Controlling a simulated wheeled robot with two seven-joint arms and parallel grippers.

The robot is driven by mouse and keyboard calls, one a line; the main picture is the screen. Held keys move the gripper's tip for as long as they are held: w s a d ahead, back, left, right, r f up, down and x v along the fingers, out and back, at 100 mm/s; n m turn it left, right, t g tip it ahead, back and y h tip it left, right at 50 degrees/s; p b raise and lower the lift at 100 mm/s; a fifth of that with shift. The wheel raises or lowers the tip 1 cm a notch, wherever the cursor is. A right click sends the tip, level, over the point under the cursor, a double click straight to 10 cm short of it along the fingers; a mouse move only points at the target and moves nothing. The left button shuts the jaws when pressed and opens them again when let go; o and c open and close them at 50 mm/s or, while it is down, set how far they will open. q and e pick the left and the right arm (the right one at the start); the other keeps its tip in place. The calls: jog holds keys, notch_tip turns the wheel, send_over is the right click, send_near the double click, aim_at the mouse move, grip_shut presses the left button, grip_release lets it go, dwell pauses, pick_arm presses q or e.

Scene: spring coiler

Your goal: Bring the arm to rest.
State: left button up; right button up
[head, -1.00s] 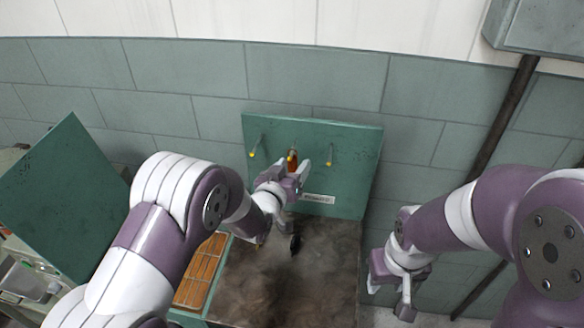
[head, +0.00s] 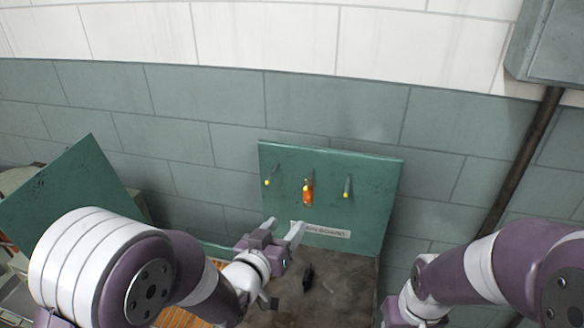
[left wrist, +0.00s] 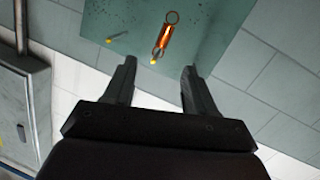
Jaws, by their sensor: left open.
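My left gripper (head: 284,233) is open and empty, in front of the lower part of a green board (head: 372,190). An orange spring-like piece (head: 308,193) hangs on the board's middle yellow-tipped peg, above and apart from the fingers. In the left wrist view the open left gripper (left wrist: 158,88) shows both fingers with nothing between them, and the orange piece (left wrist: 163,40) with a ring at its end lies beyond them. My right arm (head: 480,272) is at the lower right; its fingertips are cut off by the picture's bottom edge.
Yellow-tipped pegs stand left (head: 267,176) and right (head: 347,187) of the orange piece, both bare. A small black object (head: 308,277) lies on the dark worktop (head: 345,290) below the board. A tilted green panel (head: 65,195) stands at the left. A tiled wall is behind.

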pick_arm(q)
jog(key=s+a+f+g+y, duration=0.4)
jog(key=s+f+g, duration=0.25)
jog(key=f, duration=0.25)
jog(key=s+a+r+n+g+y, duration=0.1)
jog(key=s+a+g+y, duration=0.1)
jog(key=s+a+g, duration=0.5)
jog(key=s+a, duration=0.3)
jog(key=shift+a+n, duration=0.15)
jog(key=shift+n, duration=0.25)
jog(key=shift+s+r, duration=0.1)
